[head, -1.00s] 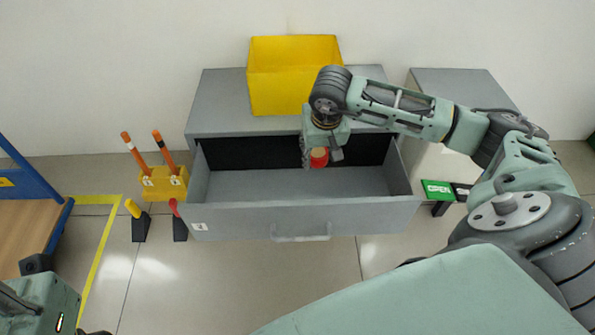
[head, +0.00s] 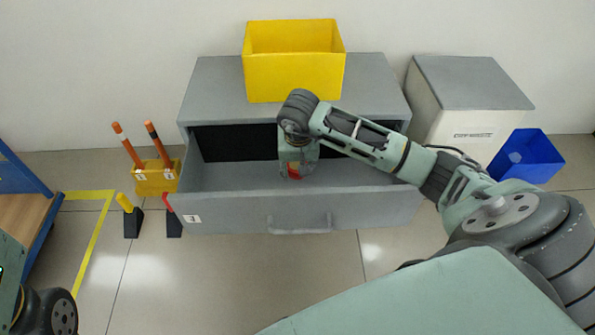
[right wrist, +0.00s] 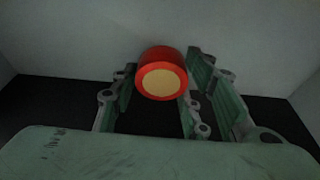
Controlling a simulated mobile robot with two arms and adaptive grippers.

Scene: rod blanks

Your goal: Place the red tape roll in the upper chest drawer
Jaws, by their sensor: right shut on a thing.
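The red tape roll (head: 294,173), with a pale yellow end face, shows in part below my right gripper (head: 296,168) in the head view. In the right wrist view the roll (right wrist: 161,73) sits at the fingertips of my right gripper (right wrist: 160,92), which is shut on it. The gripper points down over the inside of the open grey drawer (head: 380,215), towards its middle. I cannot tell whether the roll touches the drawer floor. The drawer is pulled out of the grey chest (head: 220,90). My left gripper is not in view.
A yellow bin (head: 293,78) stands on the chest top. A grey-topped cabinet (head: 470,85) and a blue bin (head: 530,160) are at right. A yellow holder (head: 157,178) with orange-tipped sticks and black wedges (head: 133,222) stand at left. The rest of the drawer looks empty.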

